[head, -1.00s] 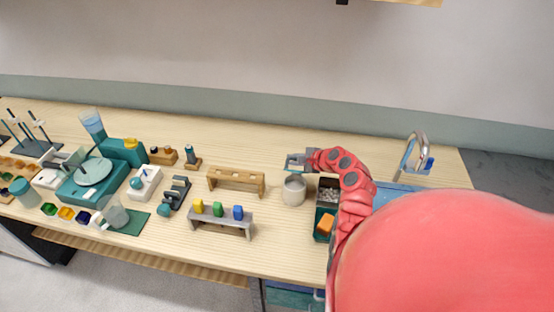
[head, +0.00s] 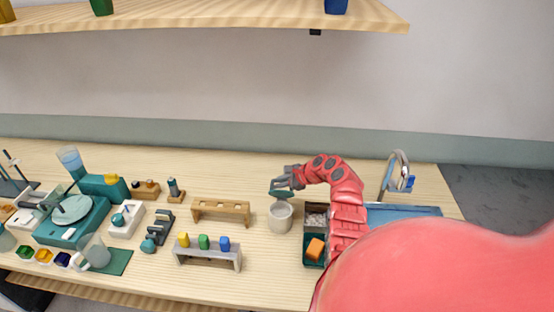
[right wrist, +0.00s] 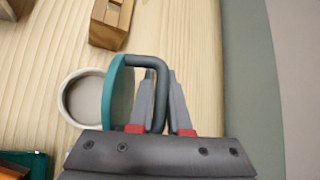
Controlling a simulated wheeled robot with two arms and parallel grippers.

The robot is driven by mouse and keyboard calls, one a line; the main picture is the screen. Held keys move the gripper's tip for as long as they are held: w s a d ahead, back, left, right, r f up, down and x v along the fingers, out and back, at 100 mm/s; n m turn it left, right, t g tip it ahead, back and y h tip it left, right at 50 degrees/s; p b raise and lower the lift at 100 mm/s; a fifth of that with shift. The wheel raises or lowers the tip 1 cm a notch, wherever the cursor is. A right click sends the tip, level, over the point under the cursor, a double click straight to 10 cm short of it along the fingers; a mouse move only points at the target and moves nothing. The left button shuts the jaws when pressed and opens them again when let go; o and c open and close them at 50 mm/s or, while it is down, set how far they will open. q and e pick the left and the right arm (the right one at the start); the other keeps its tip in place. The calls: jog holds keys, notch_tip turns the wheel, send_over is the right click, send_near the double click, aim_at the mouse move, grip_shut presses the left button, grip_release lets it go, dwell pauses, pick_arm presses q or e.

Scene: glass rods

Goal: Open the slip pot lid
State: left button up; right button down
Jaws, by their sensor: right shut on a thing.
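The slip pot (head: 281,218) is a pale round pot on the bench, and its open mouth shows in the right wrist view (right wrist: 70,98). Its teal lid (head: 281,194) is off the pot, held above it. In the right wrist view the lid (right wrist: 120,92) is seen nearly edge-on, beside the pot's mouth and partly overlapping its rim. My right gripper (head: 287,178) is shut on the lid's dark bent handle (right wrist: 157,66), which passes between the fingers (right wrist: 162,100). My left gripper is not in view.
A wooden rack (head: 221,209) and a grey rack with coloured blocks (head: 208,257) stand left of the pot. A divided tray with an orange block (head: 315,249) is close on the right. A shelf (head: 200,22) hangs above. Bare bench lies behind the pot.

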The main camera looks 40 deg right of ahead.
jog(key=shift+w+d+f+m+g+y, duration=0.15)
jog(key=shift+m+g+y, duration=0.25)
jog(key=shift+g+y, duration=0.15)
jog(key=shift+w+d+b, duration=0.3)
jog(key=shift+b, duration=0.25)
jog(key=shift+d+f, duration=0.1)
jog(key=shift+f, duration=0.15)
dwell(2.1)
jog(key=c, duration=1.3)
grip_release()
jog(key=shift+o, duration=0.7)
jog(key=shift+w+d, duration=0.1)
jog(key=shift+w, duration=0.05)
jog(key=shift+r, duration=0.1)
